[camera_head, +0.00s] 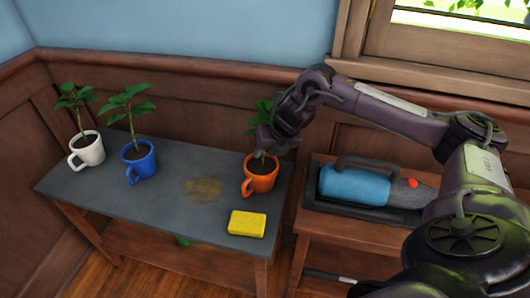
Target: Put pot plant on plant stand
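Three potted plants stand on a grey-topped table (165,220). One is in a white mug (90,150) at the left. One is in a blue mug (139,165) beside it. The third is in an orange mug (260,178) near the table's right end, upright, its leaves partly hidden. My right gripper (264,150) is right at the top of the orange mug, over its plant. Its fingers are dark and small, and I cannot tell whether they are closed on anything. My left gripper is out of view. I cannot tell which piece is the plant stand.
A yellow sponge (247,223) lies at the table's front right, near a brown dirt patch (203,189). A lower wooden bench (350,230) at the right holds a blue handheld vacuum (354,186). A wall and window frame close off the back.

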